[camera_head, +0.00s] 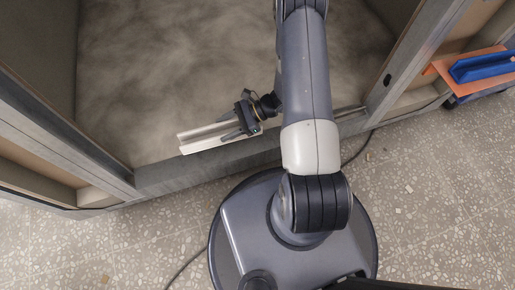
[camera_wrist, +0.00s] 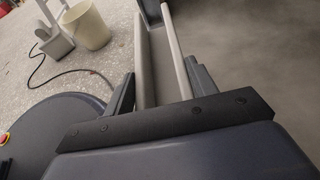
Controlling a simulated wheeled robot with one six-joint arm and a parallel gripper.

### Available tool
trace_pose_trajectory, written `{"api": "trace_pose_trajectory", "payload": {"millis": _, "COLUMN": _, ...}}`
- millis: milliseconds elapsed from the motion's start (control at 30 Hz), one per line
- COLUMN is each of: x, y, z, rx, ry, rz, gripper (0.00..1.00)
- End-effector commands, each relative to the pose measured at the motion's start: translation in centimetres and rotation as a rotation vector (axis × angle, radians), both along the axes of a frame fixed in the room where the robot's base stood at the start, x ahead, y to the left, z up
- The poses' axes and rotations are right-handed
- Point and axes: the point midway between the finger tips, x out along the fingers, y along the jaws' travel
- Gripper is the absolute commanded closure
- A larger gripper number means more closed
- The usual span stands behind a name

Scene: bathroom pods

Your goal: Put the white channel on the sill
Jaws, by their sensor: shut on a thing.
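The white channel (camera_head: 200,139) is a short pale U-shaped profile. My gripper (camera_head: 240,122) is shut on its right part in the head view, and the free end sticks out to the left. In the wrist view the channel (camera_wrist: 162,62) runs away from me between the two dark fingers (camera_wrist: 163,80), its open side towards the camera. The sill (camera_head: 180,174) is the grey bottom beam of the pod opening. The channel appears over or just inside the sill's inner edge, roughly in line with it. I cannot tell whether they touch.
Posts (camera_head: 75,140) bound the opening on both sides. A blue tool (camera_head: 482,66) lies on an orange board (camera_head: 440,69) at the right. A cream bucket (camera_wrist: 87,24) stands on the speckled floor, with a cable (camera_wrist: 62,72) near it. The pod floor (camera_head: 180,70) is clear.

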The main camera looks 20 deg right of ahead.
Motion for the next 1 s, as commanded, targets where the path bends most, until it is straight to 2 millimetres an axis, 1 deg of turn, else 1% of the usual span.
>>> {"api": "trace_pose_trajectory", "payload": {"millis": 33, "x": -0.2, "y": 0.1, "z": -1.1, "rx": 0.001, "ry": -0.001, "rz": 0.009, "gripper": 0.69}}
{"api": "trace_pose_trajectory", "payload": {"millis": 167, "x": -0.5, "y": 0.3, "z": -2.0, "rx": 0.003, "ry": 0.0, "rz": 0.024, "gripper": 0.69}}
{"api": "trace_pose_trajectory", "payload": {"millis": 433, "x": -0.6, "y": 0.3, "z": -6.8, "rx": 0.004, "ry": 0.002, "rz": 0.026, "gripper": 0.69}}
{"api": "trace_pose_trajectory", "payload": {"millis": 667, "x": -0.5, "y": 0.3, "z": -8.6, "rx": 0.003, "ry": 0.002, "rz": 0.025, "gripper": 0.69}}
{"api": "trace_pose_trajectory", "payload": {"millis": 800, "x": -0.5, "y": 0.3, "z": -10.7, "rx": 0.003, "ry": 0.002, "rz": 0.025, "gripper": 0.69}}
{"api": "trace_pose_trajectory", "payload": {"millis": 867, "x": -0.5, "y": 0.3, "z": -11.4, "rx": 0.003, "ry": 0.001, "rz": 0.026, "gripper": 0.69}}
{"api": "trace_pose_trajectory", "payload": {"millis": 900, "x": -0.5, "y": 0.3, "z": -11.7, "rx": 0.003, "ry": 0.001, "rz": 0.026, "gripper": 0.69}}
{"api": "trace_pose_trajectory", "payload": {"millis": 1000, "x": -0.5, "y": 0.3, "z": -11.6, "rx": 0.003, "ry": -0.001, "rz": 0.025, "gripper": 0.69}}
